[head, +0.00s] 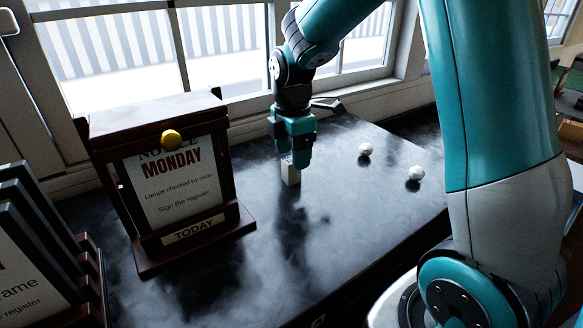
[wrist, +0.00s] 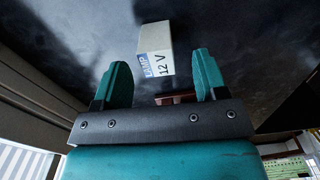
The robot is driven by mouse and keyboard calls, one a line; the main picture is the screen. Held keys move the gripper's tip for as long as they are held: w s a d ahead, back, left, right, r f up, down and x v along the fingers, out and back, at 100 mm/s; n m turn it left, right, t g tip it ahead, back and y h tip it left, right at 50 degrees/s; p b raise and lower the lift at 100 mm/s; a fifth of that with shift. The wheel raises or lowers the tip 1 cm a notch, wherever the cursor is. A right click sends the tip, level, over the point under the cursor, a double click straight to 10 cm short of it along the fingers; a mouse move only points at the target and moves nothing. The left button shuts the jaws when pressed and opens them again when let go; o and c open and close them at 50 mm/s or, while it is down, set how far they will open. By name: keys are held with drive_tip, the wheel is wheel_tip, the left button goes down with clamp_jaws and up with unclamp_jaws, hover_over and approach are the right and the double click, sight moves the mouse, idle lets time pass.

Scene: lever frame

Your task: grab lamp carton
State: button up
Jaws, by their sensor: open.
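The lamp carton (head: 290,172) is a small pale box standing on the dark table, just below my gripper (head: 294,150) in the head view. In the wrist view the lamp carton (wrist: 155,48) shows a label reading "LAMP 12 V". There it lies between and a little beyond the two teal fingertips of my gripper (wrist: 160,75), with a gap on each side. My gripper is open and holds nothing. The upper part of the carton is partly hidden by the fingers in the head view.
Several dark boards (head: 40,225) stand in a rack at far left. Two white balls (head: 365,149) (head: 416,173) lie to the right. The table front is clear.

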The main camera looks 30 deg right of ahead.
sight(290, 175)
wheel_tip(290, 175, down, 5)
drive_tip(key=shift+w+r+p, duration=0.1)
drive_tip(key=shift+w+p, duration=0.05)
drive_tip(key=shift+p, duration=0.45)
drive_tip(key=shift+c, duration=0.2)
drive_tip(key=c, duration=1)
drive_tip(key=shift+o, duration=0.2)
drive_tip(key=shift+r, duration=0.1)
